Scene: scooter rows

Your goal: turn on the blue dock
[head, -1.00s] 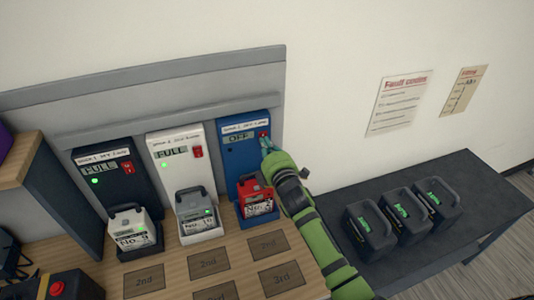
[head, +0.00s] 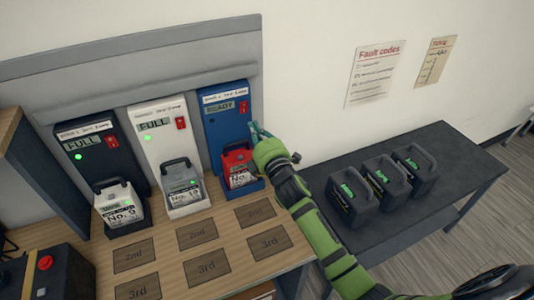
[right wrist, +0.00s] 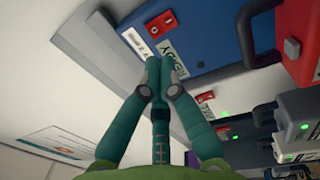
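The blue dock (head: 213,133) stands at the right end of a row of three docks against the grey back panel. Its display (head: 220,107) reads READY, and its red rocker switch (head: 243,107) is to the right of the display. A red battery (head: 238,158) sits in its slot. My right gripper (head: 256,130) is just below and right of the switch, with empty fingers. In the right wrist view the fingertips (right wrist: 160,62) are together, close to the blue dock's face (right wrist: 215,25) and apart from its red switch (right wrist: 161,23). My left gripper is not in view.
The white dock (head: 158,145) and black dock (head: 98,160) show FULL and hold batteries. The wooden counter (head: 225,225) has marked empty spots. A dark table (head: 440,150) at right carries several dark batteries. A black box with a red button (head: 46,262) is at front left.

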